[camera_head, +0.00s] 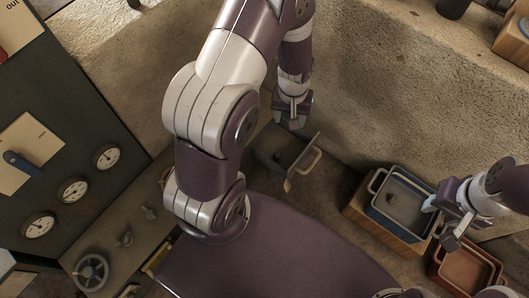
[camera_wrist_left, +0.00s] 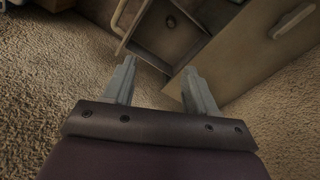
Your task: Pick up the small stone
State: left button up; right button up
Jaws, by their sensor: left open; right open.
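In the head view my left gripper (camera_head: 291,118) hangs just above and behind the open drawer (camera_head: 305,162); the arm hides part of that area. My right gripper (camera_head: 442,222) is open beside that tray's right edge.
The blue tray (camera_head: 384,222) sits on a wooden block (camera_head: 362,216). A reddish-brown tray (camera_head: 466,268) stands at the lower right. A dark panel with gauges (camera_head: 74,188) and a handwheel (camera_head: 91,271) are at the left. A rough stone wall (camera_head: 400,85) rises behind.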

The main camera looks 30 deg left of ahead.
pick_arm(q)
notch_tip(320, 180, down, 13)
jog(key=a+n+b, duration=0.2)
jog(key=a+n, duration=0.1)
jog(key=b, duration=0.5)
send_over(277, 155)
jog(key=f, duration=0.9)
jog(key=shift+w, duration=0.3)
jog(key=f+b, duration=0.2)
jog(key=f, duration=0.1)
jog(key=f+b, duration=0.2)
jog(key=shift+s, duration=0.25)
jog(key=shift+r, duration=0.15)
grip_shut()
pick_arm(e)
notch_tip(277, 155, down, 12)
jog(key=shift+a+f, duration=0.15)
jog(key=shift+f, duration=0.05)
